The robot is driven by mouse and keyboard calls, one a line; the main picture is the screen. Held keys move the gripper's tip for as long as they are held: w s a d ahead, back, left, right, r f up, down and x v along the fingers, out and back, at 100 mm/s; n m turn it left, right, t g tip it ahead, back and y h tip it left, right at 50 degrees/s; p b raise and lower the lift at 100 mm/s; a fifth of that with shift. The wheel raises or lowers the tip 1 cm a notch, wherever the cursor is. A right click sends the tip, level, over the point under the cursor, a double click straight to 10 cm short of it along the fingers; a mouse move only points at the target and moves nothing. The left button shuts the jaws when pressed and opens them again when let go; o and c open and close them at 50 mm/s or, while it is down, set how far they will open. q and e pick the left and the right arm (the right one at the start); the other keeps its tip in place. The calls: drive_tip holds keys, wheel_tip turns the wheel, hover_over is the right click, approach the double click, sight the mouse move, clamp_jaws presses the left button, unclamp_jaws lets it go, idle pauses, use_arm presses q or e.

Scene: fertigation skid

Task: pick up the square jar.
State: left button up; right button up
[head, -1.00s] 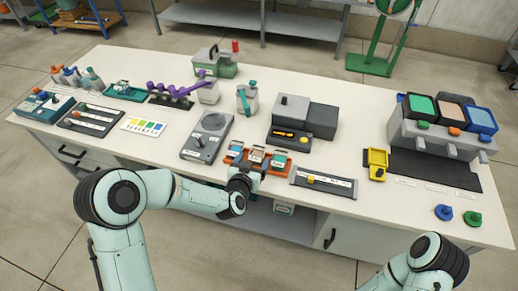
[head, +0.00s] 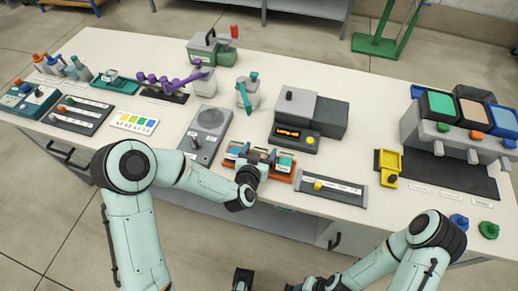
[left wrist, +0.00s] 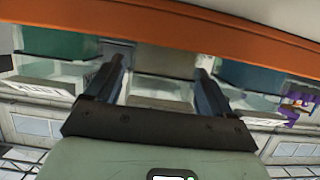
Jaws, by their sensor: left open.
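Three boxy, pale, clear-sided jars with labels sit side by side in an orange rack (head: 279,177) at the table's front edge. My left gripper (head: 258,167) is at the rack's front, level with the middle jar. In the left wrist view its two dark fingers (left wrist: 160,85) are apart, and the middle jar (left wrist: 160,88) shows between them; contact cannot be told. The orange rack's bar (left wrist: 170,38) crosses above.
A grey slider panel (head: 330,189) lies right of the rack and a grey plate with a knob (head: 205,135) lies left. A grey device with an amber display (head: 295,135) stands behind. A yellow holder (head: 388,162) is farther right. Bare table lies between.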

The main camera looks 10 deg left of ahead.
use_arm(q)
drive_tip(key=shift+w+d+f, duration=0.1)
drive_tip(key=shift+w, duration=0.2)
drive_tip(key=shift+s, duration=0.15)
drive_tip(key=c, duration=0.3)
clamp_jaws()
